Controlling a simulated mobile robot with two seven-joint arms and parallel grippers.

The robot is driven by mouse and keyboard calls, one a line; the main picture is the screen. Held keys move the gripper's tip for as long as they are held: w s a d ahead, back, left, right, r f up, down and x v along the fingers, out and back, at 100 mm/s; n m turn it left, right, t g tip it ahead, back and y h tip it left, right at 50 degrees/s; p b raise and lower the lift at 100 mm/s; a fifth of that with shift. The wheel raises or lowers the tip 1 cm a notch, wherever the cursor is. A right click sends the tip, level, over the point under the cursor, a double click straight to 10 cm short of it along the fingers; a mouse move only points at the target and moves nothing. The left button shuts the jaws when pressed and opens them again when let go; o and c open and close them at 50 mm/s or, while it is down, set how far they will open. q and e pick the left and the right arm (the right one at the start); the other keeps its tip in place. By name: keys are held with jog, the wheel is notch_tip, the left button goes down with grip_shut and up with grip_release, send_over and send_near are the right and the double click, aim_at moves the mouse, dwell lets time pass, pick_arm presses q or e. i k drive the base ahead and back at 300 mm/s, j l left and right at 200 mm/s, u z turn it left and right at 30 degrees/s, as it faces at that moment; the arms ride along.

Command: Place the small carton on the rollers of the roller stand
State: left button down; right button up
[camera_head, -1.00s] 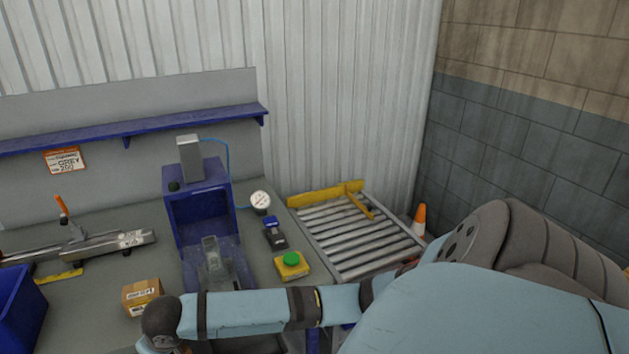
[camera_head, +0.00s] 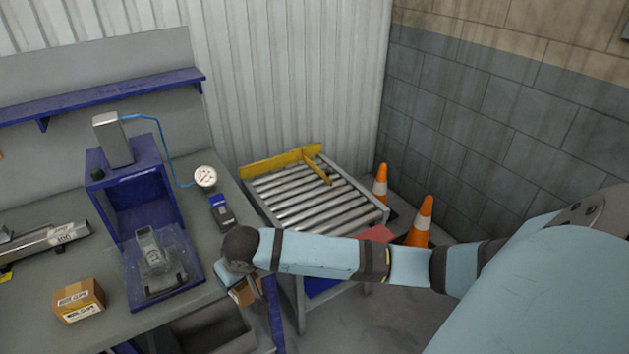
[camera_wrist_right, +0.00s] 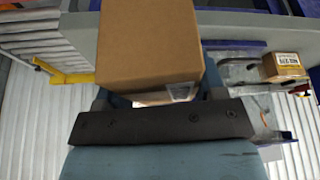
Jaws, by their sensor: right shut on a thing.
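My right gripper (camera_wrist_right: 160,98) is shut on a brown carton (camera_wrist_right: 150,42), which fills the upper middle of the right wrist view. In the head view the held carton (camera_head: 243,293) shows only partly below my right wrist, at the bench's front right edge. The roller stand (camera_head: 255,196) is beyond my forearm, with bare metal rollers (camera_head: 310,199) and a yellow guide at its back. The gripper is to the left and front of the rollers. A second labelled carton (camera_head: 79,300) sits on the bench at the left. My left gripper is not in view.
On the bench (camera_head: 60,220) stand a blue press-like fixture (camera_head: 128,190), a round gauge (camera_head: 205,177) and a small dark device (camera_head: 221,212). Orange cones (camera_head: 381,186) stand right of the stand. A yellow bar (camera_head: 318,168) lies across the far rollers; the other visible rollers are clear.

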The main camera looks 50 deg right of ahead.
aim_at(318, 218)
jog(key=i+l, duration=0.15)
jog(key=l, duration=0.25)
jog(key=i+l, duration=0.1)
jog(key=l, duration=0.3)
jog(key=i+l, duration=0.15)
jog(key=l, duration=0.25)
jog(key=i+l, duration=0.15)
jog(key=l, duration=0.25)
jog(key=i+l, duration=0.15)
jog(key=l, duration=0.25)
